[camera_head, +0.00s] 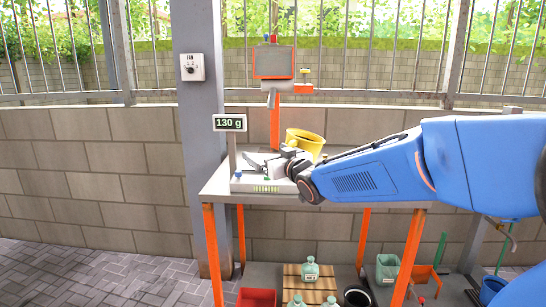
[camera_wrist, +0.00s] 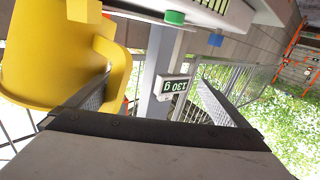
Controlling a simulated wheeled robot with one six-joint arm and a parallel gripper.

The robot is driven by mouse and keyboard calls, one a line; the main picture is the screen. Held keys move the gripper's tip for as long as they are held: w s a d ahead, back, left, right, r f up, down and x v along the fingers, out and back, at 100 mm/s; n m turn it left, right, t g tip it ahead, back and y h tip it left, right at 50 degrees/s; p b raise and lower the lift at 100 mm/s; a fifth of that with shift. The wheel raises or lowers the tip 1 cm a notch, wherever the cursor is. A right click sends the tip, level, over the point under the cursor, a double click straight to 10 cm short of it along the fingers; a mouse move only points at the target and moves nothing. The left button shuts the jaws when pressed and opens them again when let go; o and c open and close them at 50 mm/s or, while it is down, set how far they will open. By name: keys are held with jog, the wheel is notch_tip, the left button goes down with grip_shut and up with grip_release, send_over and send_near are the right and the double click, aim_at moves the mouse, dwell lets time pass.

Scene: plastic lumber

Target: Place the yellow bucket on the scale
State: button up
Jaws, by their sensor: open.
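The yellow bucket (camera_head: 306,143) is behind my gripper in the head view and looks tilted. My wrist and gripper hide its base, so I cannot tell what it rests on. The white scale (camera_head: 262,187) is on the table, and its display (camera_head: 230,123) reads 130 g. My gripper (camera_head: 257,163) is open over the scale, with its fingers pointing left. In the wrist view, the bucket (camera_wrist: 70,60) is large at the left, close beside one finger. My gripper (camera_wrist: 150,85) has its fingers wide apart there, with nothing seen held between them.
The table (camera_head: 218,184) has orange legs. An orange post with a grey panel (camera_head: 273,62) rises behind it. A grey pillar (camera_head: 201,110) stands at the left. Paving at the left is clear.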

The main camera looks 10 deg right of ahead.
jog(key=v, duration=1.7)
jog(key=shift+s, duration=0.2)
jog(key=shift+r, duration=0.1)
jog(key=shift+c, duration=0.3)
grip_shut()
